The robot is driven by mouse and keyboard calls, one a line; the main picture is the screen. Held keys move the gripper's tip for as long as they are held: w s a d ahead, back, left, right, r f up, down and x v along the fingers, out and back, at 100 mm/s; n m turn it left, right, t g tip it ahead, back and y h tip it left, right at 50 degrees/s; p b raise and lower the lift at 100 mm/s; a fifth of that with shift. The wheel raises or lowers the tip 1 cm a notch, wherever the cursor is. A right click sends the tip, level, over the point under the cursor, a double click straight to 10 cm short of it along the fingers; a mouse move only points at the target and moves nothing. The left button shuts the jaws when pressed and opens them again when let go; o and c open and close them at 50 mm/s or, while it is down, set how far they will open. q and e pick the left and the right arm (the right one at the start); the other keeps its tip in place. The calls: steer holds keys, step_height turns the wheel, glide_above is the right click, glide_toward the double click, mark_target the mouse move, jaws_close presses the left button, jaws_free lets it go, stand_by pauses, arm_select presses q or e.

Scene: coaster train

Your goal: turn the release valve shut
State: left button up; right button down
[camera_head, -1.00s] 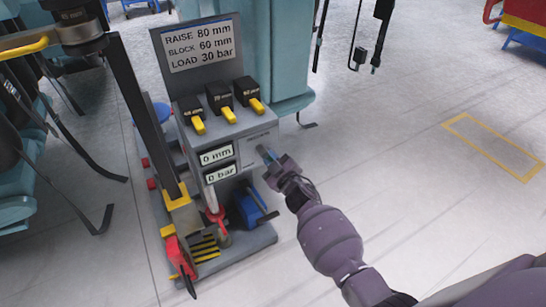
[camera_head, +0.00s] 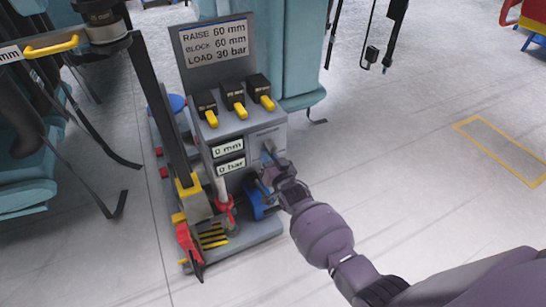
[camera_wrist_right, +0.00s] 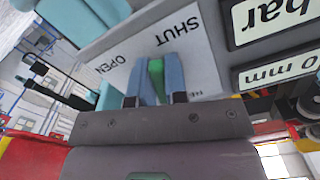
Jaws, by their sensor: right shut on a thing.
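The release valve is a small green handle (camera_wrist_right: 156,76) in front of a pale plate (camera_wrist_right: 135,50) marked SHUT and OPEN, which reads upside down in the right wrist view. My right gripper (camera_wrist_right: 155,66) is shut on the green handle, with one blue finger on each side. In the head view my right gripper (camera_head: 271,157) is at the right part of the grey stand's front, and it hides the handle there. The handle's exact angle is hard to tell. My left gripper is not in view.
The grey stand (camera_head: 263,118) has several yellow-tipped levers on top and displays (camera_head: 229,147) reading 0 mm and 0 bar. A blue part (camera_head: 255,198) sits below my right gripper. A dark post (camera_head: 160,110) stands at left. The floor (camera_head: 420,170) to the right is clear.

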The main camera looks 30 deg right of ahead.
steer(key=m, duration=0.1)
steer(key=a+m, duration=0.1)
steer(key=m, duration=0.1)
steer(key=shift+r+p, duration=0.3)
steer(key=shift+r, duration=0.05)
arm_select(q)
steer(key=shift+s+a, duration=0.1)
arm_select(e)
steer(key=shift+a+r+m, duration=0.15)
steer(key=shift+a+m, duration=0.15)
steer(key=shift+m, duration=0.8)
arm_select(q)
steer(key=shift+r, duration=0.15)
arm_select(e)
steer(key=c, duration=1.1)
jaws_free()
steer(key=shift+c, duration=0.2)
